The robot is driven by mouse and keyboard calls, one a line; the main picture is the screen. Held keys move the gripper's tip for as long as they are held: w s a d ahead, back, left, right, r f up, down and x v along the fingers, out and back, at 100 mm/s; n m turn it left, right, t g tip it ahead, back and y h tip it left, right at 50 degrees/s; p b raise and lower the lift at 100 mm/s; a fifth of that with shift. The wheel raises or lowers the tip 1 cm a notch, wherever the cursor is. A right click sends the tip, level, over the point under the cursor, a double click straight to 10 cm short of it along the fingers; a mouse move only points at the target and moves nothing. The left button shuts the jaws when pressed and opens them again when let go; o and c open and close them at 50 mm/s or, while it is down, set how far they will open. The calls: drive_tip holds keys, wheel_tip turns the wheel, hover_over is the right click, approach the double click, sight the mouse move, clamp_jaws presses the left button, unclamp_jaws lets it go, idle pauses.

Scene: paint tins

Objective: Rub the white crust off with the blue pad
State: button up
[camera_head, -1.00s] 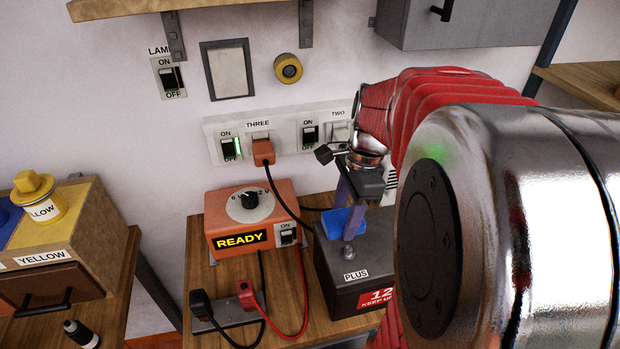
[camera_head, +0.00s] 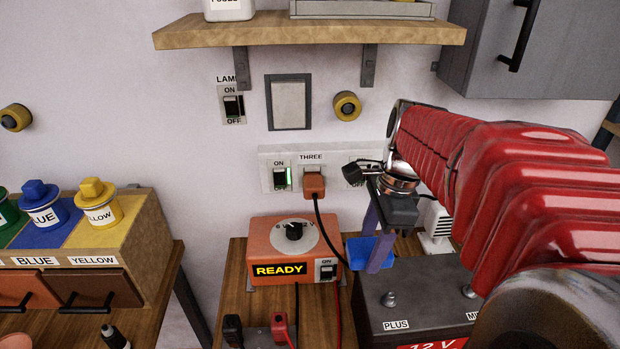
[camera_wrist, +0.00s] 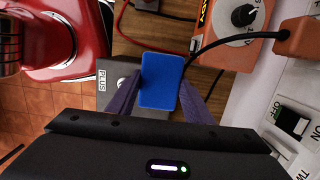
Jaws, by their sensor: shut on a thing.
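The blue pad (camera_head: 357,250) is held between the two fingers of my gripper (camera_head: 372,248), which is shut on it. It also shows in the wrist view (camera_wrist: 161,80), flat face toward the camera. The dark battery (camera_head: 425,300) stands at the lower right. Its plus post (camera_head: 388,299) is bare and grey, and the pad appears behind it, apart from it. The minus post (camera_head: 467,291) shows partly beside my arm. I cannot make out any white crust on either post. In the wrist view the pad hides part of the battery top.
An orange charger (camera_head: 292,248) reading READY stands left of the battery. Its black cable runs up to a plug (camera_head: 314,185) in the wall strip. Black and red clamps (camera_head: 279,329) rest in front. A shelf (camera_head: 310,32) hangs above; paint tins (camera_head: 97,203) stand left.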

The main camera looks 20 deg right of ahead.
drive_tip(key=shift+r, duration=1.45)
